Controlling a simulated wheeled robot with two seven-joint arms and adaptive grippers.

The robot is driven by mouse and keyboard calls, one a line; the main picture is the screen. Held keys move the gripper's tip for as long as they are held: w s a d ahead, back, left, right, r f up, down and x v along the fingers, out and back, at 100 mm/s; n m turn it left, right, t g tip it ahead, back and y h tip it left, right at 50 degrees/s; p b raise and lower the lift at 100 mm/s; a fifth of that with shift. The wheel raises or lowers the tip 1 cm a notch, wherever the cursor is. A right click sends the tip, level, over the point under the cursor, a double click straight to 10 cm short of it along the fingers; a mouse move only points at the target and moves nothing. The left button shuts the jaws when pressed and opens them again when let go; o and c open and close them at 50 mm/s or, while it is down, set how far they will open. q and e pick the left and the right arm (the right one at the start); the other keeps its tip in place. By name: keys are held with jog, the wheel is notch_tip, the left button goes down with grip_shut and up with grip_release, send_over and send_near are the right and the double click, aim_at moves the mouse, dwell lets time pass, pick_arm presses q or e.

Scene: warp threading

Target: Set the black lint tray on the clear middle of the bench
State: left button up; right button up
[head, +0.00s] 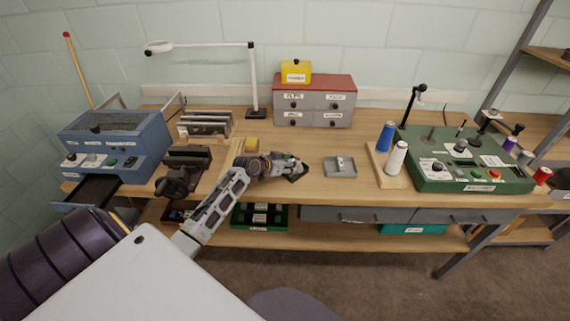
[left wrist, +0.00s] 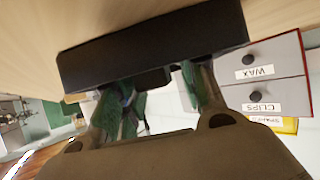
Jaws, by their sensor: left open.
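My left gripper (head: 295,168) is over the middle of the bench, left of a small grey dish, with its fingers pointing right. In the left wrist view its two fingers (left wrist: 155,102) are apart. A long black piece, which looks like the black lint tray (left wrist: 150,45), lies across the fingertips there, against the pale wood. I cannot tell whether the fingers touch it. In the head view it cannot be clearly told from the dark fingers. The bench (head: 320,192) is pale wood. My right gripper is out of view.
The grey dish (head: 340,167) lies just right of the gripper. A red-topped drawer cabinet (head: 314,102) stands behind. Thread spools (head: 397,157) and a green control box (head: 462,175) are at right. A blue machine (head: 115,145) with an open dark drawer (head: 88,190) is at left.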

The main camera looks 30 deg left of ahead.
pick_arm(q)
jog(key=shift+s+r, duration=0.1)
jog(key=shift+r, duration=0.1)
jog(key=shift+v, duration=5.9)
